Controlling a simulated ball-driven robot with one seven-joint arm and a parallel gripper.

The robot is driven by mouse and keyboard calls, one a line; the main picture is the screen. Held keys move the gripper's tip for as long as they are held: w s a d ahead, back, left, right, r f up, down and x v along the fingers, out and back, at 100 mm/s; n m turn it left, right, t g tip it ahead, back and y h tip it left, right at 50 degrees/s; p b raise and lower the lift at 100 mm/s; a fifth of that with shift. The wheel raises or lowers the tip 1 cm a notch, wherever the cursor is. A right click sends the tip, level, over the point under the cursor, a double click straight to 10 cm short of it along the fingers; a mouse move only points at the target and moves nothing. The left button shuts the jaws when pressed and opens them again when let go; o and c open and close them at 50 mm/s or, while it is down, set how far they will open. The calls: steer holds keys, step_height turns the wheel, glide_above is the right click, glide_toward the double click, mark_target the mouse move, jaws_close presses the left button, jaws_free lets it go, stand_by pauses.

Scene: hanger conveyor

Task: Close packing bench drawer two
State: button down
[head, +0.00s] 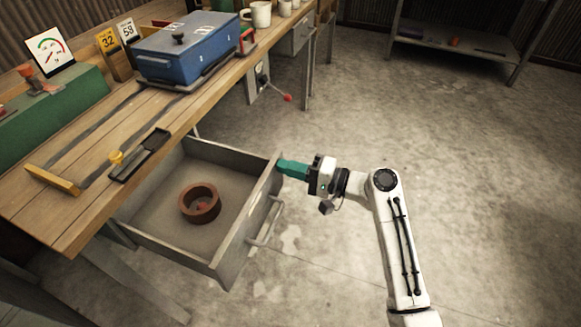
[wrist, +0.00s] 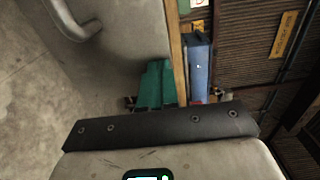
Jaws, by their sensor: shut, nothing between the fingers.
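The grey metal drawer (head: 238,237) stands pulled out under the wooden packing bench. A brown round bowl (head: 200,203) sits inside it. The drawer has a bar handle (head: 267,222) on its outer front face. My gripper (head: 282,167), with teal fingers, is shut and empty. Its fingertips are at the outer side of the drawer front, near the top edge at its far end, beyond the handle. I cannot tell whether they touch. In the wrist view the teal fingers (wrist: 155,86) point at the drawer front (wrist: 125,35), with the handle (wrist: 74,20) at upper left.
The bench top (head: 60,215) carries a blue box (head: 185,48), a black tray (head: 140,155) and white mugs (head: 260,14). A panel with a red knob (head: 287,98) hangs under the bench further back.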

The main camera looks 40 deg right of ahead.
steer(key=b+x, duration=0.4)
steer(key=x, duration=2)
steer(key=shift+w+a+r, duration=0.2)
steer(key=shift+w, duration=0.05)
